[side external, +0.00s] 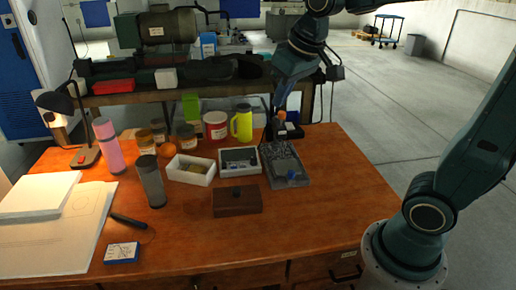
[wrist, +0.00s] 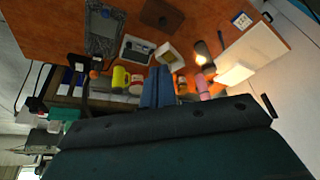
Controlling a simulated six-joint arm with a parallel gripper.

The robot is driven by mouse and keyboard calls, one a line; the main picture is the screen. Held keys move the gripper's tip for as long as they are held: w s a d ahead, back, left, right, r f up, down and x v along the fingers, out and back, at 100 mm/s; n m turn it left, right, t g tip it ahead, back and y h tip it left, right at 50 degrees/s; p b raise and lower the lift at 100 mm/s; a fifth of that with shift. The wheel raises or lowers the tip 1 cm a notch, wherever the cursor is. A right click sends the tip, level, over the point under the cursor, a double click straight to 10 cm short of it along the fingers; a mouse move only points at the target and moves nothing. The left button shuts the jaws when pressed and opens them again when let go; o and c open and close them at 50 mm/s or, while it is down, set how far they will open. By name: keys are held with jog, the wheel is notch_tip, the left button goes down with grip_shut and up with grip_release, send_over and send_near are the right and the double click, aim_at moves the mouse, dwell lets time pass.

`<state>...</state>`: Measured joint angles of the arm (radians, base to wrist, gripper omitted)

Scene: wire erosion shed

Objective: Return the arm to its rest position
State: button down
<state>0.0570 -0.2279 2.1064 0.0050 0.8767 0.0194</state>
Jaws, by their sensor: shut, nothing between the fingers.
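My gripper (side external: 276,103) is up over the far right part of the wooden table (side external: 310,220), pointing down. Its fingers (wrist: 158,72) are together in the wrist view, with nothing held between them. The tip appears just above a small dark item with an orange top (side external: 281,117); I cannot tell the gap between them. My arm's upper links run out of the top of the side view.
A grey tray (side external: 290,180), a white box with a grey inside (side external: 225,168), another white box (side external: 180,178) and a brown block (side external: 237,201) stand on the table. A yellow-green jug (side external: 242,124) and a red tin (side external: 215,127) stand behind. The front right tabletop is clear.

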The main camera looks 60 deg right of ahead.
jog(key=s+a+f+n+t, duration=0.1)
jog(key=s+a+f, duration=0.1)
jog(key=s, duration=1.3)
jog(key=shift+f, duration=0.35)
